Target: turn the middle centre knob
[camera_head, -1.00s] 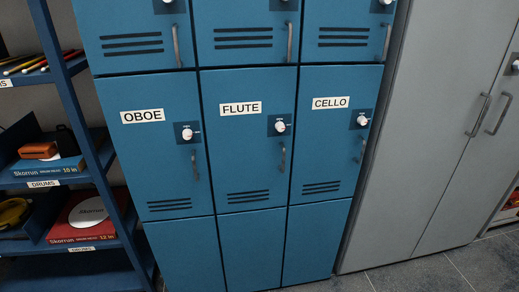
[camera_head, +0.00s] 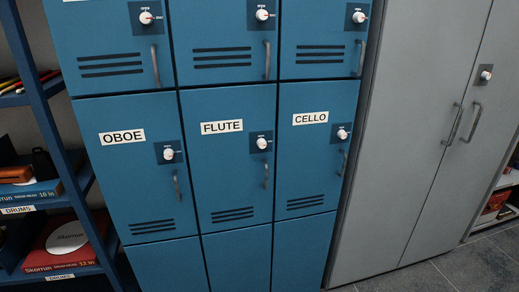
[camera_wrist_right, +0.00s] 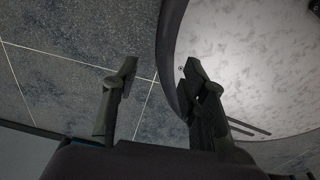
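The middle centre knob (camera_head: 262,143) is white and sits on a dark plate on the blue locker door labelled FLUTE (camera_head: 223,170) in the head view. A dark vertical handle (camera_head: 266,175) is just below it. The FLUTE door is closed. My right gripper (camera_wrist_right: 160,72) shows only in the right wrist view, with its two dark fingers spread and nothing between them. It is over the floor beside a round pale surface, and no locker knob shows there. My left gripper is not in view.
The OBOE knob (camera_head: 168,154) and CELLO knob (camera_head: 342,134) flank the FLUTE knob. More knobbed lockers are above. Blue shelves (camera_head: 50,135) with drum boxes stand at the left, a tall grey cabinet (camera_head: 410,130) at the right. Grey tiled floor (camera_head: 470,270) shows at lower right.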

